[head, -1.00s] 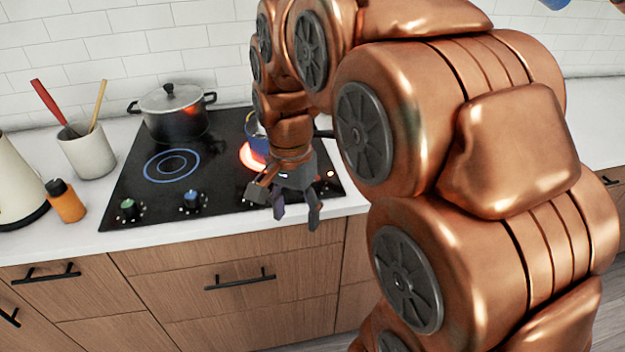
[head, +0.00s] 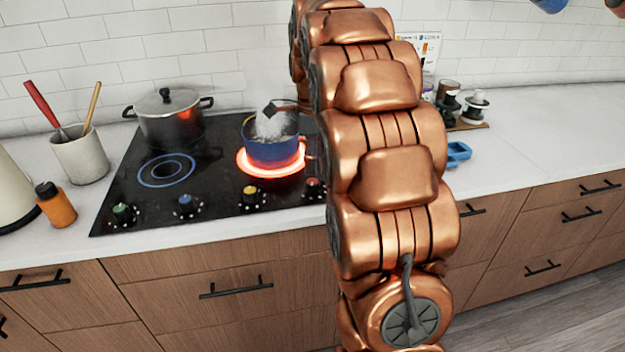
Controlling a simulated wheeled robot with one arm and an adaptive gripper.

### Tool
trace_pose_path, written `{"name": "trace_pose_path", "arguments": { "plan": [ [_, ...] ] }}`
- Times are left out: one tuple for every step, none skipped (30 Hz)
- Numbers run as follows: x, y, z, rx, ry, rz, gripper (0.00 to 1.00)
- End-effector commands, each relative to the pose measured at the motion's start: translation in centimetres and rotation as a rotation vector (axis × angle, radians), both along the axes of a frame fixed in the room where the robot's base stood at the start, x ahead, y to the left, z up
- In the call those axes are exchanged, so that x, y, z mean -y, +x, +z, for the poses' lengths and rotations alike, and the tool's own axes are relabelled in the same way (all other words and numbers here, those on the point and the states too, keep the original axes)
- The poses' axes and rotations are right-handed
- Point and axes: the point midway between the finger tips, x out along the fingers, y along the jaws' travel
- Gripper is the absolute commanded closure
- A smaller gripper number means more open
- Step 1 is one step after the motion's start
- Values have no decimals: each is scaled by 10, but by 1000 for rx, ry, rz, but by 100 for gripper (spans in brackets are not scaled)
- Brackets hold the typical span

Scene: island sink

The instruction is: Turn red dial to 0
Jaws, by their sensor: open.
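The red dial (head: 313,187) sits at the right end of the row of knobs along the stove's front edge, just left of my arm. It is small, and its setting cannot be read. My copper arm rises in front of the stove's right edge and reaches up and back.
The black stove (head: 130,200) also has green (head: 122,213), blue (head: 186,205) and yellow (head: 251,196) dials. A lidded dark pot (head: 170,120) stands at the back left. A utensil crock (head: 80,158) and orange bottle (head: 56,205) stand left. Counter right of my arm is mostly clear.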

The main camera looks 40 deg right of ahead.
Motion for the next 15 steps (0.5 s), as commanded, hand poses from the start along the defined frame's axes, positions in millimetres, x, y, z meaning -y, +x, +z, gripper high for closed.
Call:
{"name": "trace_pose_path", "arguments": {
  "plan": [
    [-1,-1,-6,-4,2,1,39],
    [-1,-2,-9,-6,3,1,39],
    [-1,-2,-14,-6,3,1,39],
    [-1,-2,-18,-6,3,1,39],
    [-1,-1,-22,-4,2,2,39],
    [-1,-1,-27,-3,1,2,39],
    [-1,-1,-31,-5,2,2,39],
    [-1,-2,-35,-6,3,2,39],
    [-2,-3,-40,-8,3,3,39],
    [-1,-2,-43,-7,3,3,39],
    [-1,-2,-46,-5,2,3,39],
    [-1,-1,-50,-4,1,3,39],
    [-1,-1,-53,-4,1,3,39],
    [-1,-1,-55,-4,1,3,39],
    [-1,-1,-58,-4,1,3,39]
  ]
}}
